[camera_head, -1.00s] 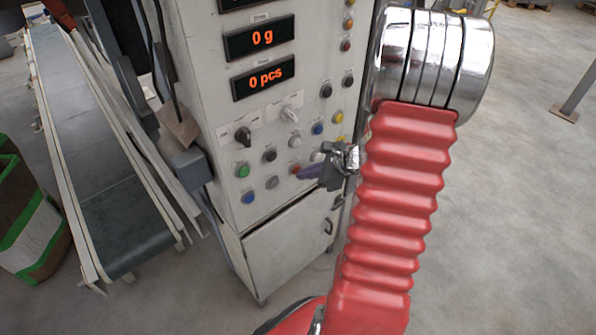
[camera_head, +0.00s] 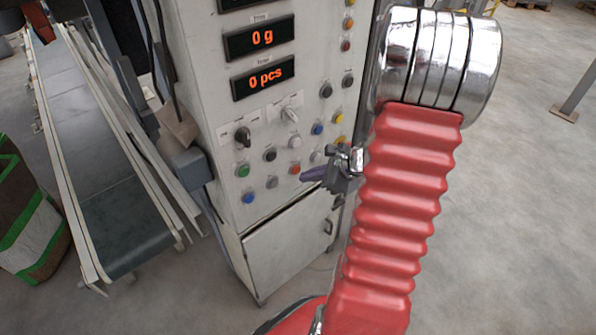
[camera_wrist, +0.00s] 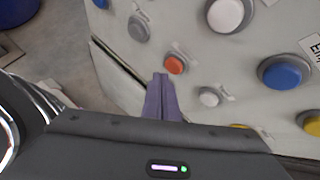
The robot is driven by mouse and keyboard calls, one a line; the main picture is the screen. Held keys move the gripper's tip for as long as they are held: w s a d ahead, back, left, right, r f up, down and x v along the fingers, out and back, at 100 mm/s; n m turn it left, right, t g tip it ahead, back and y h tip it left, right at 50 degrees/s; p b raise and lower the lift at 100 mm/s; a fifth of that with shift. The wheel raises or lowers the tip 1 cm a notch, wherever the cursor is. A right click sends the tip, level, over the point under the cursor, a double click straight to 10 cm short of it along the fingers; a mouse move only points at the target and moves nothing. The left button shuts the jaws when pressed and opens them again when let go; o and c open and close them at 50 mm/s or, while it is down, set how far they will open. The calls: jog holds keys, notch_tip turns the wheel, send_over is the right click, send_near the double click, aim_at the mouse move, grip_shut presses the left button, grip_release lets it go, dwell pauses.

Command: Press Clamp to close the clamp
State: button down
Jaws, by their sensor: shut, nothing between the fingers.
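The control panel (camera_head: 222,135) carries several round buttons. Their small labels cannot be read, so I cannot tell which one is Clamp. My gripper (camera_head: 308,174) is shut and empty, with its purple fingertips just below and right of an orange-red button (camera_head: 295,169). In the wrist view the closed fingers (camera_wrist: 160,78) end beside that orange-red button (camera_wrist: 174,65), a little to its lower left. Whether they touch the panel cannot be told. A small white button (camera_wrist: 208,97) lies to the right of the fingers. A grey button (camera_wrist: 138,28) is up and left.
A blue button (camera_wrist: 285,72) and a large white button (camera_wrist: 228,14) are close by. A green button (camera_head: 242,170) sits at the panel's left. The displays (camera_head: 260,38) read 0 g and 0 pcs. A conveyor (camera_head: 92,165) stands left; open floor lies right.

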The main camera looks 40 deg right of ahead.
jog(key=shift+s, duration=0.1)
jog(key=s, duration=0.5)
jog(key=shift+s+d, duration=0.1)
jog(key=shift+s, duration=0.3)
dwell(1.2)
